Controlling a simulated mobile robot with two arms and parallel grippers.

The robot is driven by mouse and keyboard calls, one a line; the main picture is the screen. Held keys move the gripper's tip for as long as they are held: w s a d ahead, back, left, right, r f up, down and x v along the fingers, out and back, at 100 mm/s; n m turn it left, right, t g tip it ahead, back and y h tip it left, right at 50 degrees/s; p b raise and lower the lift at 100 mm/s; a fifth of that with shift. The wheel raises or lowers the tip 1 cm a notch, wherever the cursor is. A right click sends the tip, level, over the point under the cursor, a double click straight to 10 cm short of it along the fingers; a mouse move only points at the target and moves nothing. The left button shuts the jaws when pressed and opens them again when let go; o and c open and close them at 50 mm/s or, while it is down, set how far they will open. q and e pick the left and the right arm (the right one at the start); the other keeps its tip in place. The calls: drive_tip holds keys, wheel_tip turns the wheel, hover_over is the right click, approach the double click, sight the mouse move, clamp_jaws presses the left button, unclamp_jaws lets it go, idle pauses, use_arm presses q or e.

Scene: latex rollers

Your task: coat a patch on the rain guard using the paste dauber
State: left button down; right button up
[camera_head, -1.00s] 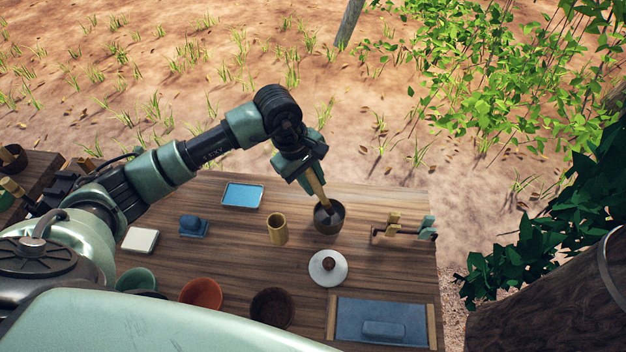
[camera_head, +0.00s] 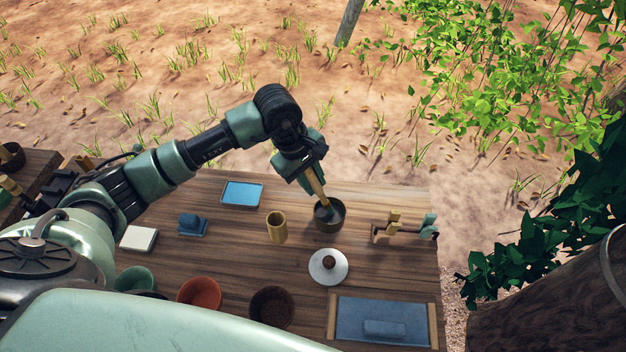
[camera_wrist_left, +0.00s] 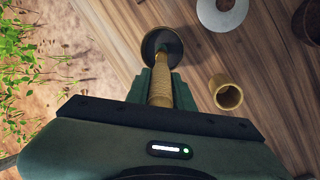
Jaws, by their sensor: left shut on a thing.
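My left gripper (camera_head: 312,176) is shut on the paste dauber (camera_head: 316,188), a tan, wrapped handle that also shows in the left wrist view (camera_wrist_left: 161,85). The dauber slants down, its lower end inside a dark round pot (camera_head: 341,222) at the table's far side. The pot also shows in the left wrist view (camera_wrist_left: 147,48); the dauber's tip is hidden in it. A blue sheet (camera_head: 354,312) with a wooden strip on two sides, seemingly the rain guard, lies at the near right with a blue block on it. My right gripper is not in view.
A tan cup (camera_head: 277,228) stands left of the pot. A white disc with a brown knob (camera_head: 328,266) lies in front. A small rack (camera_head: 405,228) stands right. Bowls (camera_head: 200,292), a blue tray (camera_head: 242,193) and a white block (camera_head: 139,238) are left. A tree trunk (camera_head: 550,300) is beyond the table's right edge.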

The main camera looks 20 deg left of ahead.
use_arm(q)
drive_tip(key=shift+s+f+b, duration=0.1)
drive_tip(key=shift+f+b, duration=0.05)
drive_tip(key=shift+b, duration=0.3)
idle(1.5)
drive_tip(key=shift+r+p, duration=1.3)
drive_tip(key=shift+r, duration=2.3)
